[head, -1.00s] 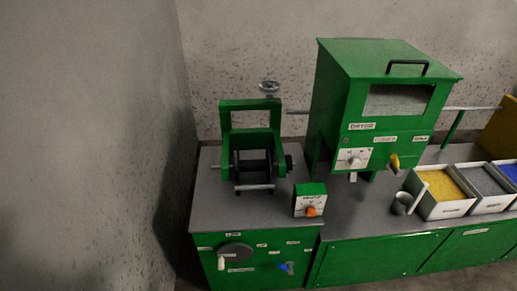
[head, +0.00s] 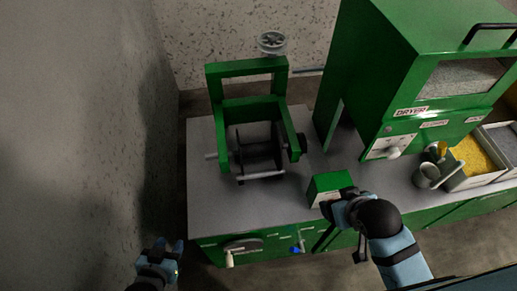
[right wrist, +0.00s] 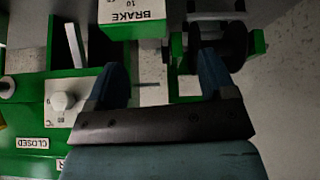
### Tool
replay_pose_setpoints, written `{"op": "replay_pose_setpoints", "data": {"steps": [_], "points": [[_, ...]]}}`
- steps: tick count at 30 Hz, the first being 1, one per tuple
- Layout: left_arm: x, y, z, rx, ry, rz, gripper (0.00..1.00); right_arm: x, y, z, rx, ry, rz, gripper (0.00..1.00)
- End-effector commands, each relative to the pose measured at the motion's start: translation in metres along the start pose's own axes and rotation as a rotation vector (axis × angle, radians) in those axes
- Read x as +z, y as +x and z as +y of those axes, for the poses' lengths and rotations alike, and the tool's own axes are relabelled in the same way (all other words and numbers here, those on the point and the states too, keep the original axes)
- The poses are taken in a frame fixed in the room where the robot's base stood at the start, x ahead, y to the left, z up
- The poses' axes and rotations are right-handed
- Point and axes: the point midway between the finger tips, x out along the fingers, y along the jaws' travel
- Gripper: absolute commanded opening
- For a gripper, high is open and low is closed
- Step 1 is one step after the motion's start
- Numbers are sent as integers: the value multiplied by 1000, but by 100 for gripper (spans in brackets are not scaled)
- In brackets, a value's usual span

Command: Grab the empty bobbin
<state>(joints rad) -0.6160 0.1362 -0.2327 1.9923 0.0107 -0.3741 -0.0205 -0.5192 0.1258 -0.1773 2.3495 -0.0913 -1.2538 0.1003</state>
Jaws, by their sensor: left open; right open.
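A black bobbin (head: 258,154) with no visible cable on it sits on a shaft in a green stand (head: 246,68) on the grey worktop. The right wrist view shows the bobbin (right wrist: 222,45) upside down, beyond my right fingers. My left gripper (head: 170,245) is open and empty, low at the left, in front of the cabinet and well short of the bobbin. My right gripper (head: 341,236) is open, in front of the green brake box (head: 329,184), to the right of and nearer than the bobbin. Its open fingers (right wrist: 162,80) hold nothing.
A green dryer (head: 410,70) stands at the right. A grey cup (head: 426,176) and a bin of yellow granules (head: 472,158) are beside it. A crank (head: 240,246) and a blue-handled valve (head: 297,248) are on the cabinet front. A wall closes the left side.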

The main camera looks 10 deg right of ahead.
Motion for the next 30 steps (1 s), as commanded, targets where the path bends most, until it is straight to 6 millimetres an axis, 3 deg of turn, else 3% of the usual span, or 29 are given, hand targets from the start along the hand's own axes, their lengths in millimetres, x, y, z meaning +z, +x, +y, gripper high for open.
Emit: {"op": "replay_pose_setpoints", "data": {"steps": [10, 17, 20, 24, 27, 30], "points": [[4, 0, 2, 3, -1, -6, 43, -96, 17, -3, 102, 107, 317, 77], [3, 1, -2, -2, 1, -3, 43, -180, 24, -31, 67, 120, 666, 77], [2, 1, -3, -4, 1, -2, 43, -227, 20, -59, -8, 86, 871, 77], [2, 1, -3, -4, 2, -1, 43, -289, 8, -124, -232, -55, 1167, 77], [2, 1, -3, -4, 2, -1, 43, -312, 0, -179, -451, -218, 1295, 77], [2, 1, -2, -3, 2, -1, 43, -318, 0, -232, -688, -429, 1325, 77]]}}
